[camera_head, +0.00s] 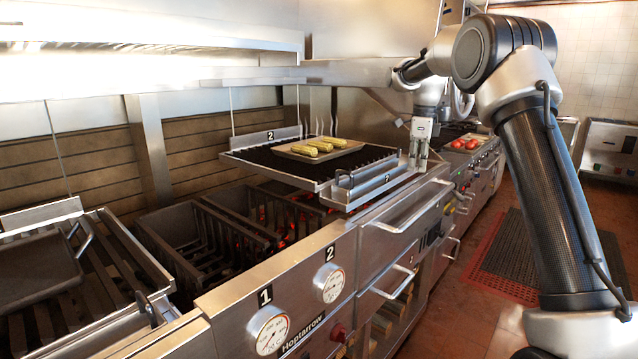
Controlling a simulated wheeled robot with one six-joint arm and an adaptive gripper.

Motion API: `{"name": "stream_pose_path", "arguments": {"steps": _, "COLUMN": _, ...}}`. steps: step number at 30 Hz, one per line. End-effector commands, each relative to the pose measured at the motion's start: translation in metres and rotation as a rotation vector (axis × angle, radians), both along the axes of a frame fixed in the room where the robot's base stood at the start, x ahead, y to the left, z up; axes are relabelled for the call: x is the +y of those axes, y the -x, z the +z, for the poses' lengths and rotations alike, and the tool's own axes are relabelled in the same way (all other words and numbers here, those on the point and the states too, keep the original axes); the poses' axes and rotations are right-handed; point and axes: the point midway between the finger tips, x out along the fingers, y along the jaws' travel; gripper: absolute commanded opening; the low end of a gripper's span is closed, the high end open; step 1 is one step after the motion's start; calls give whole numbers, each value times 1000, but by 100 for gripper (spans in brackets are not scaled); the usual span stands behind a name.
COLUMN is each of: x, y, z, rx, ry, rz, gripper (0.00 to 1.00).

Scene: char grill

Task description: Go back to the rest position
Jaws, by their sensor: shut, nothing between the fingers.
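My gripper (418,160) hangs pointing down at the right end of the raised grill rack marked 2 (350,197). It is shut and holds nothing. In this view it overlaps the rack's right edge, and I cannot tell whether it touches it. A tray (345,151) with several yellow-green corn cobs (318,147) lies on the rack, left of my gripper. My arm reaches in from the right side of the picture.
Glowing coals show in the open fire pit (270,222) under the rack. A second rack (130,277) with a dark pan (35,265) is at lower left. A tray with red tomatoes (465,143) stands beyond my gripper. Floor at right is open, with a dark mat (515,250).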

Motion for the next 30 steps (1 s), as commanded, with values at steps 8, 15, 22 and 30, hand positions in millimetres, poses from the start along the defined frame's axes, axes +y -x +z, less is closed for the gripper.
{"name": "stream_pose_path", "arguments": {"steps": 8, "x": -4, "y": 75, "z": -45, "rx": 45, "ry": 3, "rz": 933, "gripper": 0}}
{"name": "stream_pose_path", "arguments": {"steps": 15, "x": -11, "y": 218, "z": -15, "rx": -20, "ry": 55, "rz": 1667, "gripper": 0}}
{"name": "stream_pose_path", "arguments": {"steps": 22, "x": -16, "y": 347, "z": -10, "rx": -85, "ry": 170, "rz": 2015, "gripper": 0}}
{"name": "stream_pose_path", "arguments": {"steps": 30, "x": -19, "y": 438, "z": -14, "rx": -173, "ry": 319, "rz": 2024, "gripper": 0}}
